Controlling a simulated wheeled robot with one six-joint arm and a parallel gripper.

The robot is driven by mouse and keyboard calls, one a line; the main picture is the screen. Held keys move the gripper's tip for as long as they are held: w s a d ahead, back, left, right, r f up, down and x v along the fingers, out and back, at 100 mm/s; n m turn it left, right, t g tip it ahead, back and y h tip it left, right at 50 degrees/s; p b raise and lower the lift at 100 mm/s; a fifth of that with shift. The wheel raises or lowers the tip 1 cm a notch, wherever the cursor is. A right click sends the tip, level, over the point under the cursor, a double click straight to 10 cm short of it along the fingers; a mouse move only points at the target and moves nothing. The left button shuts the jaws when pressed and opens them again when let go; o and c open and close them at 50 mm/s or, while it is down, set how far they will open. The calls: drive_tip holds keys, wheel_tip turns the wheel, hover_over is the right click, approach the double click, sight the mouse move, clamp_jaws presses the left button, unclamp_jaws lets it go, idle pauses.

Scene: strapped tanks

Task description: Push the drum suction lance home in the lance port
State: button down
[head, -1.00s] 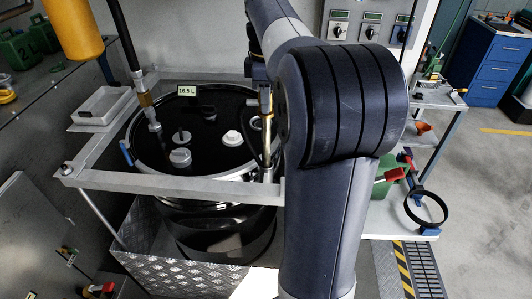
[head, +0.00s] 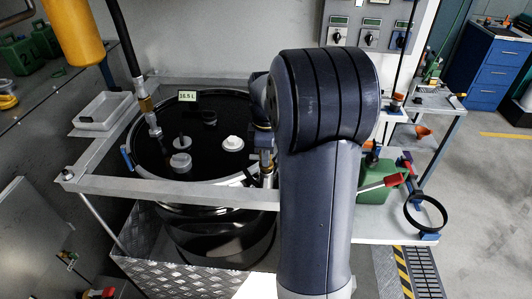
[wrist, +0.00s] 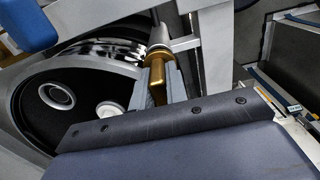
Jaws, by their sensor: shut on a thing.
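My gripper (wrist: 158,90) is shut on a brass-coloured, bent fitting (wrist: 157,66) with a grey cylindrical part at its upper end; it appears to be the lance head. The lance's lower end and the lance port cannot be made out. The drum top carries a grey bung (head: 181,161) and a white cap (head: 233,143); the white cap also shows in the wrist view (wrist: 108,109).
A grey frame (head: 175,190) surrounds the drum top. A white tray (head: 102,110) lies left; a green can (head: 374,178) and black ring (head: 426,212) are right.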

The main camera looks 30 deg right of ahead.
drive_tip(key=shift+f, duration=0.2)
drive_tip(key=c, duration=1.4)
unclamp_jaws()
drive_tip(key=shift+b, duration=0.4)
drive_tip(key=r, duration=1.1)
drive_tip(key=shift+a+b, duration=0.35)
drive_tip(key=shift+f, duration=0.1)
